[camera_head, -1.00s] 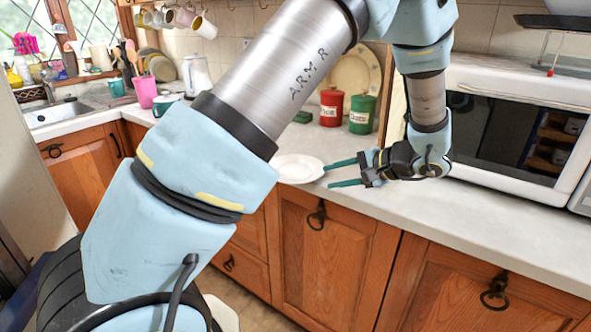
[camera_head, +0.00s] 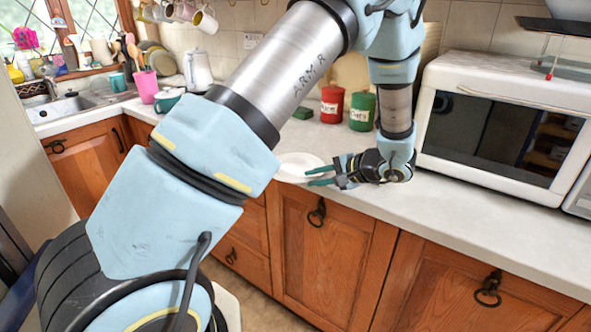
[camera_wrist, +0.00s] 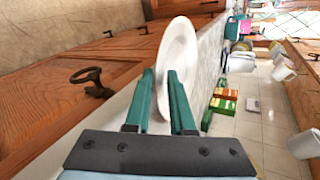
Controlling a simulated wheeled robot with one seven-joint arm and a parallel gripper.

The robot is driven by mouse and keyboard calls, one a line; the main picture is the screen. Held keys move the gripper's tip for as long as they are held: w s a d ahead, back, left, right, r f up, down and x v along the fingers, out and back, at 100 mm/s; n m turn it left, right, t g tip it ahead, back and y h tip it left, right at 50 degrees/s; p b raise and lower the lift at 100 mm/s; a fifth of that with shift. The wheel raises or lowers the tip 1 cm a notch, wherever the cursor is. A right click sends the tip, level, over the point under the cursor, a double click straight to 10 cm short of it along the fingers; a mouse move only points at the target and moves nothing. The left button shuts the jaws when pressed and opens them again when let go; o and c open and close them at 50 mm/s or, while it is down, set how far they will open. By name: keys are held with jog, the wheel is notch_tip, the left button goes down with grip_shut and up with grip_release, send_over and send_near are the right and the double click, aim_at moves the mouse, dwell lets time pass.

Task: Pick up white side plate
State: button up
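The white side plate (camera_head: 296,166) lies on the light worktop near its front edge, partly behind my arm in the head view. In the wrist view the plate (camera_wrist: 182,48) appears nearly edge-on as a long oval running past my fingers. My gripper (camera_head: 320,176) reaches in from the right at the plate's near right rim, its green fingers one above the other. In the wrist view my gripper (camera_wrist: 161,78) has its fingers apart, with part of the plate showing between them. Whether either finger touches the plate is unclear.
A red canister (camera_head: 332,104) and a green canister (camera_head: 362,110) stand behind my gripper. A white microwave (camera_head: 505,125) stands to the right. A pink cup (camera_head: 146,87) and a teal cup (camera_head: 168,100) are at the left.

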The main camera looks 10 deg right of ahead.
grip_shut()
dwell(1.1)
